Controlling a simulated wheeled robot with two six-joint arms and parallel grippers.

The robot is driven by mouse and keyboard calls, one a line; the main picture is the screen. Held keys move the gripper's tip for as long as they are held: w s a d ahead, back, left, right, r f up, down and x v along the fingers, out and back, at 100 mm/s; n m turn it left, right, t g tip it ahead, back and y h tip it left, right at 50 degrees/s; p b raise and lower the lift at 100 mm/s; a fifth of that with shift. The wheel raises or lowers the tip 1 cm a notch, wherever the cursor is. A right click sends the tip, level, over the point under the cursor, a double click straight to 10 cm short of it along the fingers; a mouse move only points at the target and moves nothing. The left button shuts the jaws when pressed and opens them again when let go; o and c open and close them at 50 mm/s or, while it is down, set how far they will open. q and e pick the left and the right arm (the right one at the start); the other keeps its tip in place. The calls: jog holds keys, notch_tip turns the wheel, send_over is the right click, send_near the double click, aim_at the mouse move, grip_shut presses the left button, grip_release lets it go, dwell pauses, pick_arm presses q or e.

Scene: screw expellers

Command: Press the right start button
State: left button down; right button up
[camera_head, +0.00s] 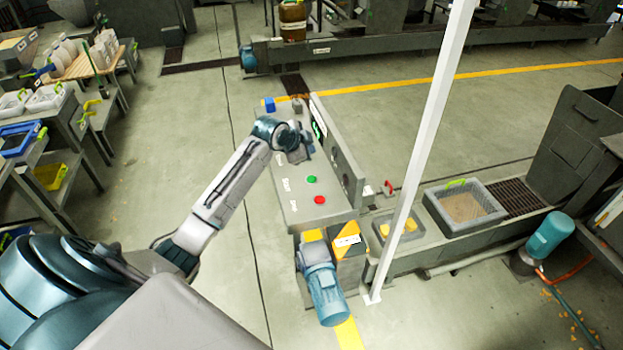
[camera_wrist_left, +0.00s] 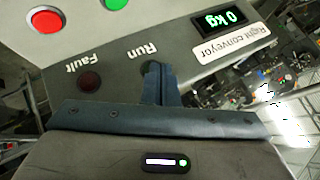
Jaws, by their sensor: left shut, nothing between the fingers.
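The control box (camera_head: 300,205) has a grey sloped top with a green button (camera_head: 311,180) and a red button (camera_head: 319,199), beside labels too small to read for certain. My left gripper (camera_head: 307,153) is over the box, a little beyond the green button. In the left wrist view, the green button (camera_wrist_left: 116,3) is cut by the top edge, with the red button (camera_wrist_left: 44,18) to its left. My left gripper's shut, empty fingers (camera_wrist_left: 157,72) overlap the "Run" lamp; I cannot tell whether they touch the panel. My right gripper is not in view.
The panel has a dark "Fault" lamp (camera_wrist_left: 88,81), a "0 kg" display (camera_wrist_left: 219,18) and a "Right conveyor" label (camera_wrist_left: 229,43). A blue motor (camera_head: 323,285) is at the box's near end. A white post (camera_head: 425,140) stands to the right, by a grey crate (camera_head: 441,212).

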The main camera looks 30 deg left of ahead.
pick_arm(q)
jog(key=shift+f+b, duration=0.6)
jog(key=shift+f, duration=0.05)
jog(key=b, duration=0.6)
send_over(309, 180)
notch_tip(309, 180, down, 6)
jog(key=shift+s+r, duration=0.1)
jog(key=shift+f, duration=0.85)
jog(key=shift+f, duration=0.15)
dwell(0.4)
jog(key=shift+f, duration=0.3)
